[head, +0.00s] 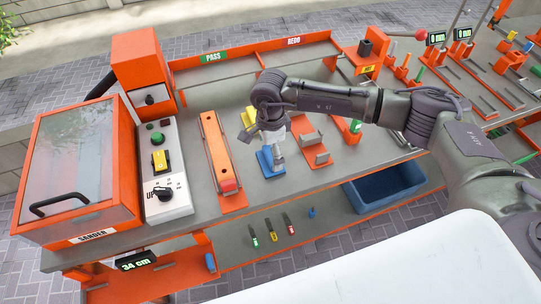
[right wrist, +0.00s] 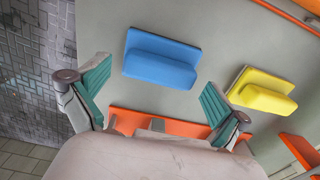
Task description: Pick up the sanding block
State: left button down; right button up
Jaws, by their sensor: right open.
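A blue sanding block (head: 266,164) with a raised grip lies on the grey bench top, partly hidden under my right gripper (head: 277,150). It also shows in the right wrist view (right wrist: 160,60), ahead of and between the two green-padded fingers. My right gripper (right wrist: 155,88) is open, with nothing between its pads. A yellow block of the same shape (right wrist: 263,92) lies to the right in the right wrist view; in the head view it (head: 247,117) shows behind the wrist. My left gripper is not in view.
An orange sander (head: 78,165) with a control panel (head: 163,175) stands at left. An orange tray with a long bar (head: 219,150) lies left of the blue block, and an orange holder (head: 316,155) right of it. A blue bin (head: 385,190) sits below the bench top.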

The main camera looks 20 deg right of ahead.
aim_at(270, 154)
jog(key=shift+f, duration=0.45)
jog(key=shift+c, duration=0.3)
jog(key=c, duration=1)
jog(key=shift+r, duration=0.1)
jog(key=shift+c, duration=0.2)
jog(key=shift+w+r+b, duration=0.1)
jog(key=shift+r+b, duration=0.2)
jog(key=shift+r, duration=0.2)
notch_tip(270, 154, up, 3)
jog(key=shift+b, duration=0.75)
jog(key=s+d+r+b, duration=0.2)
jog(key=s+d+r, duration=0.4)
jog(key=s, duration=0.3)
jog(key=shift+s+d+r+b, duration=0.35)
jog(key=shift+d+r, duration=0.05)
jog(key=shift+r, duration=0.05)
